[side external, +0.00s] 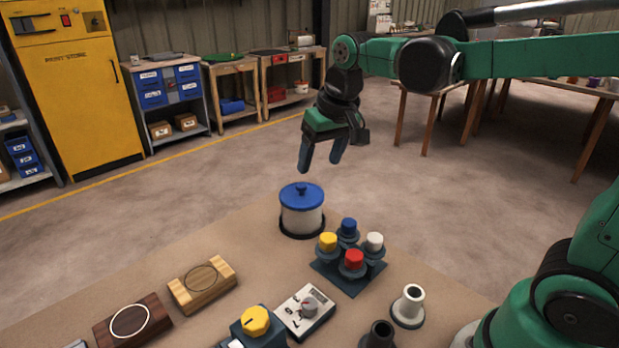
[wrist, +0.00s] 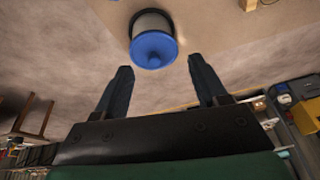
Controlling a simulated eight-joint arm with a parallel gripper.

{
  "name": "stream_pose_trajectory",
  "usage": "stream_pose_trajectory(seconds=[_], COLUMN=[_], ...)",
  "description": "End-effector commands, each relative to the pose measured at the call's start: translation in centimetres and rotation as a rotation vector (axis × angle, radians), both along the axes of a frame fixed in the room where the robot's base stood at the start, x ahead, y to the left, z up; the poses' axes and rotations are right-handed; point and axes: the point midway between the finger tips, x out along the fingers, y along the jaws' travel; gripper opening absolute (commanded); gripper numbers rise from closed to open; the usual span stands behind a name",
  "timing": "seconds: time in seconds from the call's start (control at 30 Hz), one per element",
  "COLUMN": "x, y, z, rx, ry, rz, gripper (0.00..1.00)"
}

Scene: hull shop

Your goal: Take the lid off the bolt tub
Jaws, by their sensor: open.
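The bolt tub (side external: 302,219) is a white cylinder standing on a dark round base near the far edge of the table. Its blue lid (side external: 301,194) with a small blue knob sits on top of it. In the wrist view the lid (wrist: 154,50) shows at the top centre, with the white tub (wrist: 150,22) partly hidden behind it. My gripper (side external: 318,169) is open and empty, above the tub and apart from the lid. In the wrist view its two fingers (wrist: 158,72) stand to either side below the lid.
A dark stand with several coloured knobs (side external: 350,274) is right of the tub. A dial box (side external: 304,312), a yellow-knob box (side external: 256,322), a light wooden block (side external: 202,285), a dark wooden block (side external: 132,322) and a white post (side external: 409,306) are nearer. The table left of the tub is clear.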

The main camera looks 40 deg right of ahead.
Motion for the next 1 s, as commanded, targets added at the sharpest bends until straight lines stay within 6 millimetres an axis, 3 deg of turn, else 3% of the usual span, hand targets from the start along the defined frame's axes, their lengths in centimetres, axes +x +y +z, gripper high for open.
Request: stream_pose_trajectory(seconds=[0.03, 0.2, 0.4, 0.63, 1.0], x=[1.5, 5.0, 7.3, 7.8, 7.8], y=[-0.4, -1.6, -2.6, -2.9, -2.9], z=[-0.1, -1.3, -3.2, -4.6, -9.0], rx=[0.007, 0.03, 0.044, 0.048, 0.048], ry=[0.04, 0.175, 0.279, 0.31, 0.308], rz=[-0.026, -0.11, -0.178, -0.196, -0.195], gripper=[0.66, 0.66, 0.66, 0.66, 0.66])
